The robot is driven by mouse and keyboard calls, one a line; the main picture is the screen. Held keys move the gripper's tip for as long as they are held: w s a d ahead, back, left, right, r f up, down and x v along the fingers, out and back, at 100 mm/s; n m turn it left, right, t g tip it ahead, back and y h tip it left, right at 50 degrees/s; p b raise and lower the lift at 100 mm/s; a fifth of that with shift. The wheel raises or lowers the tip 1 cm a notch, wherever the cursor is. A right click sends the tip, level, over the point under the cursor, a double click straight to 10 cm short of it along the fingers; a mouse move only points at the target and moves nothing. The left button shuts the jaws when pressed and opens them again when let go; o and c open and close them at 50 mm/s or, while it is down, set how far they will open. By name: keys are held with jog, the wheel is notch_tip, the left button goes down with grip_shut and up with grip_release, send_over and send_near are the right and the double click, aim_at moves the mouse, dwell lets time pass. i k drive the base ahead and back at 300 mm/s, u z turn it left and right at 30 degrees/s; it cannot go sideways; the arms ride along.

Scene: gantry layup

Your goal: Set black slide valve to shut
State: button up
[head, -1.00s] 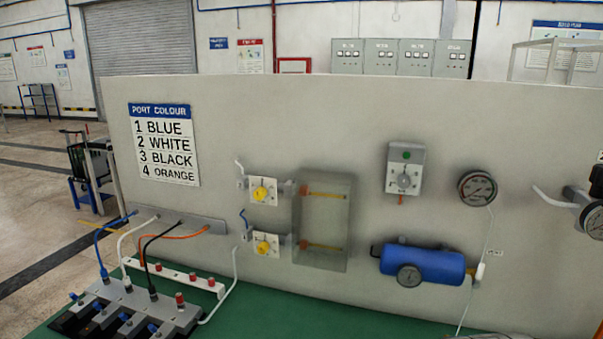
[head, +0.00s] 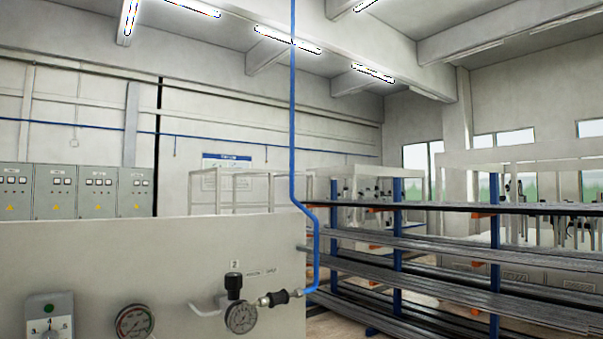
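A black ribbed sleeve (head: 283,298), which looks like the black slide valve, sits on the line at the right end of the grey panel in the head view. It is between a round gauge (head: 241,317) and the lower end of a blue hose (head: 312,250). Small labels (head: 262,271) are above it, too small to read surely. I cannot tell whether the valve is open or shut. My gripper is not in view.
A black-knobbed regulator (head: 233,286) stands left of the sleeve, above the gauge. Another gauge (head: 134,322) and a dial box (head: 49,318) are further left. A rack of long bars (head: 430,245) stands right of the panel (head: 150,250).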

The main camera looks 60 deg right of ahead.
aim_at(281, 296)
jog(key=u, duration=0.05)
jog(key=k, duration=0.35)
jog(key=z, duration=1.25)
jog(key=i, duration=0.4)
jog(key=z, duration=0.35)
